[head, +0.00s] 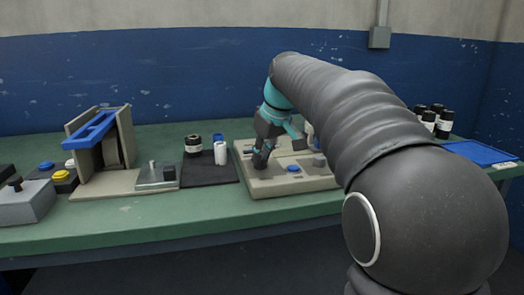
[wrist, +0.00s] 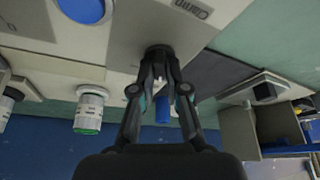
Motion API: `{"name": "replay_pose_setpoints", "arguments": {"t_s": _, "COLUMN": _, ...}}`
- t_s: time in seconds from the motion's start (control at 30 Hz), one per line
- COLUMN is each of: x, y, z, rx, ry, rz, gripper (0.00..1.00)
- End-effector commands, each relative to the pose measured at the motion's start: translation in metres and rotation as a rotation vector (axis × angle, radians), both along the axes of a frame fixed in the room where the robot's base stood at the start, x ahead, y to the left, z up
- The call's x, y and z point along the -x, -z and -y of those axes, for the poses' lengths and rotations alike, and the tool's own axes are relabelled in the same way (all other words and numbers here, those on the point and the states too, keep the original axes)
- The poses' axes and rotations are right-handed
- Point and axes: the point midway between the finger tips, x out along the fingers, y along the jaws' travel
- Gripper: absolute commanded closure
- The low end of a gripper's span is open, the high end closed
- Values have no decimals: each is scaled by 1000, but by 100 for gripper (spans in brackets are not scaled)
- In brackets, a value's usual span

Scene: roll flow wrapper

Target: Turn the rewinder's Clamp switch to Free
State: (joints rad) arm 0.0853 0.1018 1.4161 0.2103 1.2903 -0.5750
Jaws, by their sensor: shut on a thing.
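The rewinder (head: 290,186) is a beige box on the green bench. My gripper (head: 262,160) reaches down to the left part of its top. In the wrist view my gripper (wrist: 158,60) is shut on a dark round knob, the Clamp switch (wrist: 158,49), with both fingertips against its sides. A label, upside down and reading like "Clamp" (wrist: 190,9), is beside it. The fingers hide much of the knob, so I cannot tell which way it points. A blue button (head: 293,168) is to the right on the same top; it also shows in the wrist view (wrist: 84,8).
A dark mat (head: 207,174) with a black jar (head: 193,145) and white cylinder (head: 221,153) lies left of the rewinder. Further left stands a beige frame with a blue top (head: 97,127). Several black jars (head: 429,119) and a blue tray (head: 478,153) are at the right.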

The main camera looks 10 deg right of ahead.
Motion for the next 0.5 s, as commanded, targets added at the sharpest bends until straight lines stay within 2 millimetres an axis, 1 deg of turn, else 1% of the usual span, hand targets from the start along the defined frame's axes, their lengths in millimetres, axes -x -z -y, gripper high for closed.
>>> {"name": "replay_pose_setpoints", "arguments": {"t_s": 0.2, "x": 0, "y": -1, "z": 0, "rx": 0, "ry": -58, "rz": 1, "gripper": 100}}
{"name": "replay_pose_setpoints", "arguments": {"t_s": 0.5, "x": 0, "y": 0, "z": 0, "rx": 0, "ry": -74, "rz": 1, "gripper": 100}}
